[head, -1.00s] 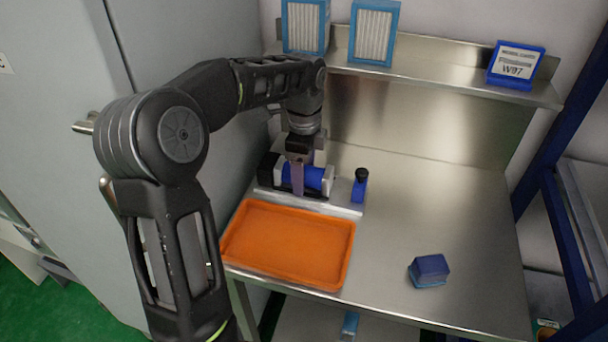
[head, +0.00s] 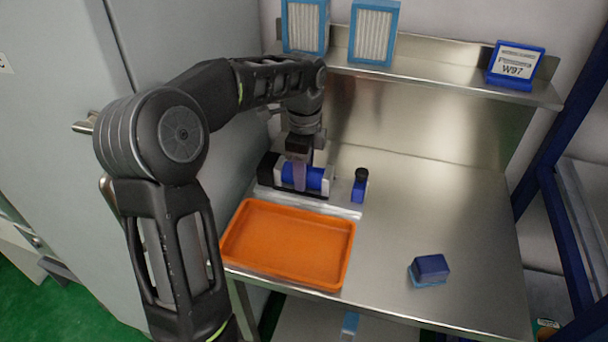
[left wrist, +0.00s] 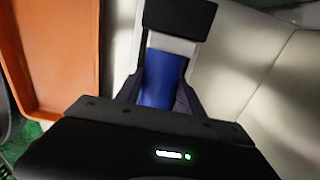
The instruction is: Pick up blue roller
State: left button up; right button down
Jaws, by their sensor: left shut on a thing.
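The blue roller (head: 316,180) lies in its holder, a metal plate with a black end block (head: 266,168), at the back left of the steel table. My left gripper (head: 300,184) reaches down from above and is shut on the roller, with a finger across its front side. The left wrist view shows the blue roller (left wrist: 162,78) between the two fingers of my left gripper (left wrist: 160,95), with a white part and a black block beyond it. The roller still appears to sit in the holder. My right gripper is not in view.
An orange tray (head: 236,262) lies in front of the holder. A small blue block with a black knob (head: 359,190) stands just right of it. A blue box-shaped piece (head: 430,268) lies at the right front. Blue-framed filters (head: 374,32) and a W97 sign (head: 516,66) stand on the shelf.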

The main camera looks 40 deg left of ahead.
pick_arm(q)
jog(key=shift+r, duration=0.1)
grip_shut()
jog(key=shift+d+r, duration=0.2)
jog(key=shift+r, duration=0.2)
notch_tip(320, 180, up, 4)
jog(key=shift+r+b, duration=0.15)
jog(key=shift+b, duration=0.15)
jog(key=shift+r+p, duration=0.7)
jog(key=shift+r, duration=0.2)
jog(key=s+d+b, duration=0.1)
jog(key=s+d, duration=0.3)
jog(key=d, duration=0.5)
jog(key=s+d+b, duration=0.1)
jog(key=s+d, duration=0.3)
jog(key=d, duration=0.4)
jog(key=shift+s+d+b, duration=0.3)
jog(key=shift+s+d, duration=0.05)
